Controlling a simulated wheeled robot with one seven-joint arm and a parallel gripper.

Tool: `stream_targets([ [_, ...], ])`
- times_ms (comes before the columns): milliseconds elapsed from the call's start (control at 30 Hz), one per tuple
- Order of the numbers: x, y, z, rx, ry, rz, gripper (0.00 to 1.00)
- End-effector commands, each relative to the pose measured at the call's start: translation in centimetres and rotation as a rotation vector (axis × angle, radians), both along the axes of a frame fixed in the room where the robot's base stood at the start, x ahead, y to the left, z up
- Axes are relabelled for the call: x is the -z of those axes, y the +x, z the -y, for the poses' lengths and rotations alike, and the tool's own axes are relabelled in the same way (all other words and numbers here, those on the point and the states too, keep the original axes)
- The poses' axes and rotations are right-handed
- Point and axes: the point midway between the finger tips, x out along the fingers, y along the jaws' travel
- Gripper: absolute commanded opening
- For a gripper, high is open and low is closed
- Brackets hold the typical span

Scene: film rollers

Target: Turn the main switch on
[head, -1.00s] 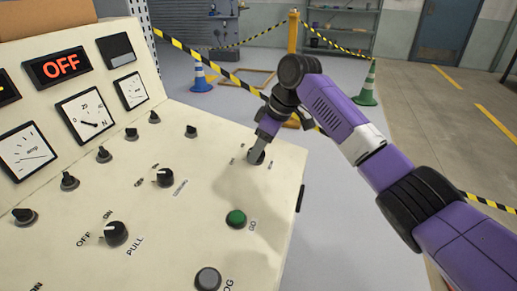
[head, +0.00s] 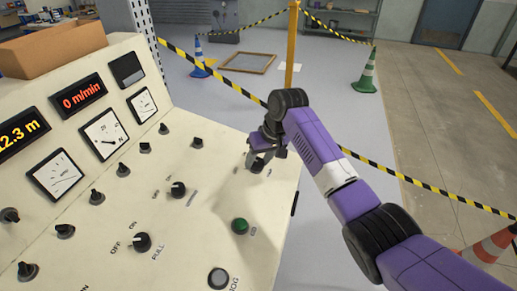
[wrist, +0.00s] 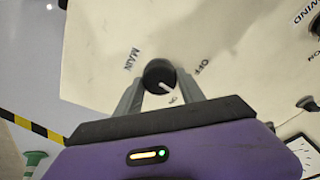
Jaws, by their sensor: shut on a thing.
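The main switch is a round black knob with a white pointer mark. In the wrist view the main switch (wrist: 158,72) sits by the printed words MAIN and OFF. Its pointer is turned away from OFF, toward a partly hidden label. My gripper (wrist: 160,82) has one grey finger on each side of the knob and is shut on it. In the head view my gripper (head: 262,152) reaches down to the main switch (head: 257,165) near the panel's far right corner; the fingers partly hide the knob.
The cream control panel (head: 215,190) carries several other black knobs and a green button (head: 240,226). A red display (head: 82,95) reads 0 m/min, and a yellow display (head: 22,131) reads 12.3 m. Barrier tape and cones stand beyond the panel.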

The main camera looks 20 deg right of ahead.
Motion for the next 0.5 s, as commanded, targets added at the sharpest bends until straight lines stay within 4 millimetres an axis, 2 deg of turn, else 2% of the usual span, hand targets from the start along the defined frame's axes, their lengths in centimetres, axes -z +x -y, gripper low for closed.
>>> stream_targets([
  [33,-0.65,-0.11,-0.14,0.039,0.007,-0.012,0.06],
  [500,-0.30,-0.01,-0.09,0.371,0.051,-0.072,0.06],
])
